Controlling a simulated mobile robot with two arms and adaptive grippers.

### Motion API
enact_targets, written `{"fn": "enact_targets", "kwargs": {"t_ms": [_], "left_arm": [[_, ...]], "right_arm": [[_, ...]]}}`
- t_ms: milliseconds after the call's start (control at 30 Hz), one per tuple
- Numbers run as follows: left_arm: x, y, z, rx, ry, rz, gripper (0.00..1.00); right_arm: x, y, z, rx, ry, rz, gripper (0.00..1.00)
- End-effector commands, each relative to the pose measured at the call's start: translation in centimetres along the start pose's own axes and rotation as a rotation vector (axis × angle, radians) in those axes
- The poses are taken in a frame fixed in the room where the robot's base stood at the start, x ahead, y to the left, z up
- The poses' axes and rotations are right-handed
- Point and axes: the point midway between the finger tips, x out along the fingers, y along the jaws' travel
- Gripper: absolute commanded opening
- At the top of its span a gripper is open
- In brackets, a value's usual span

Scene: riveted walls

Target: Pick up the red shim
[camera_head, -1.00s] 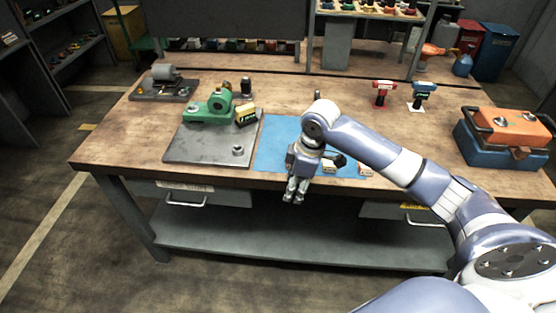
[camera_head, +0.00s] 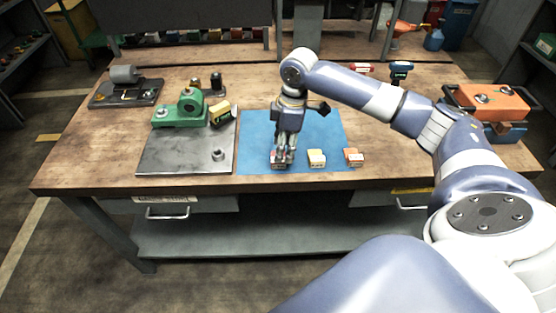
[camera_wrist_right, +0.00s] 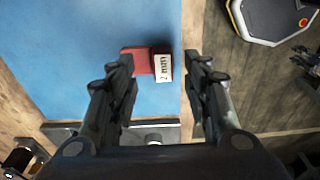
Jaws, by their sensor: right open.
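The red shim (camera_wrist_right: 139,62), a small block with a pale "2 mm" label on one end, lies on the blue mat (camera_wrist_right: 95,60) near its edge. In the right wrist view it appears between the fingertips of my right gripper (camera_wrist_right: 159,60), which is open. In the head view my right gripper (camera_head: 283,160) points down over the front left part of the mat (camera_head: 258,130) and hides most of this shim. I cannot tell how far the fingertips are above the mat. My left gripper is not in view.
A yellowish shim (camera_head: 317,158) and an orange-red shim (camera_head: 354,157) lie to the right. A metal plate (camera_head: 180,158) with a green fixture (camera_head: 180,113) stands left of the mat. An orange and blue toolbox (camera_head: 490,102) is at the right. The bench's front edge is close.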

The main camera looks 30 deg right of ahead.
Motion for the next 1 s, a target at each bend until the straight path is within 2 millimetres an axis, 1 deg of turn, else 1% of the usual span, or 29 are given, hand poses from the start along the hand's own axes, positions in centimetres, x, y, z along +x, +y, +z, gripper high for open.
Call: {"fn": "enact_targets", "kwargs": {"t_ms": [133, 200, 300, 400, 567, 600, 767, 800, 1000], "left_arm": [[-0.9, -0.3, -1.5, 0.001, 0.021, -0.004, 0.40], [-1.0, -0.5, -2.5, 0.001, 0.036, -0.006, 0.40], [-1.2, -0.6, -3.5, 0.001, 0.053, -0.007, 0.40], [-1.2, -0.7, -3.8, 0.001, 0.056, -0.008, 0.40], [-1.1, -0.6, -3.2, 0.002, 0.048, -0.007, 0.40], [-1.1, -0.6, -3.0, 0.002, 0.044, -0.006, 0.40], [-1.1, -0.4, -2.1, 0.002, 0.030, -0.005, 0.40], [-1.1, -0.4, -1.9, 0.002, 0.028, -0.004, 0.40], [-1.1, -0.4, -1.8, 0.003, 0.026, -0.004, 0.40]], "right_arm": [[2.1, -0.4, -0.7, -0.001, -0.001, -0.005, 0.45], [3.2, -0.4, -0.7, 0.000, -0.002, -0.004, 0.45], [4.2, -0.3, -0.7, 0.000, -0.001, -0.003, 0.45], [4.7, -0.3, -0.7, -0.001, 0.000, -0.001, 0.45], [4.7, -0.3, -0.7, -0.001, 0.000, 0.000, 0.45], [4.7, -0.3, -0.7, -0.001, 0.000, -0.001, 0.40], [4.6, -0.3, -0.7, -0.001, -0.001, -0.001, 0.04], [4.6, -0.3, -0.7, -0.001, 0.000, -0.001, 0.00], [4.6, -0.3, -0.6, -0.001, 0.000, 0.000, 0.00]]}}
